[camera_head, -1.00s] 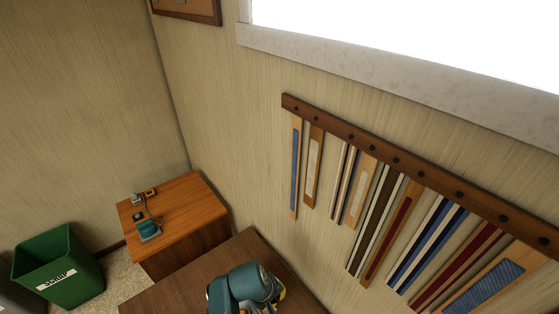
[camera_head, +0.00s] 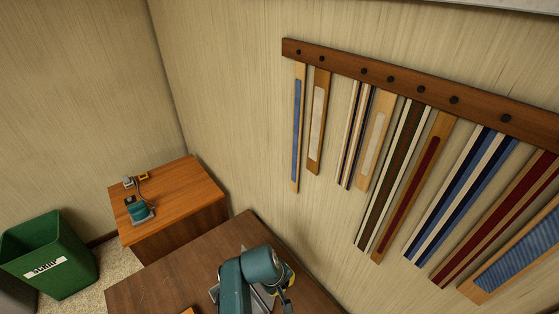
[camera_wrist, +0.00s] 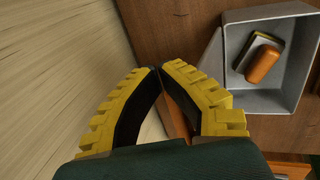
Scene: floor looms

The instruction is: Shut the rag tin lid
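A grey open-topped box (camera_wrist: 307,62) shows at the right of the wrist view, on or against a brown wooden surface. It holds an orange rounded item (camera_wrist: 262,64) and a dark, yellow-edged item. A flat grey piece (camera_wrist: 211,62) stands along its left side; I cannot tell whether it is the rag tin's lid. My gripper (camera_wrist: 158,68) has yellow fingers with black pads, their tips together with nothing visible between them. It is left of the box and apart from it. In the head view my arm hides most of this spot.
A brown table (camera_head: 160,277) lies under my arm. A lower orange-brown cabinet (camera_head: 190,190) carries a teal device (camera_head: 140,212). A green scrap bin (camera_head: 60,255) stands on the floor at left. A wall rack (camera_head: 430,92) of woven strips hangs at right.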

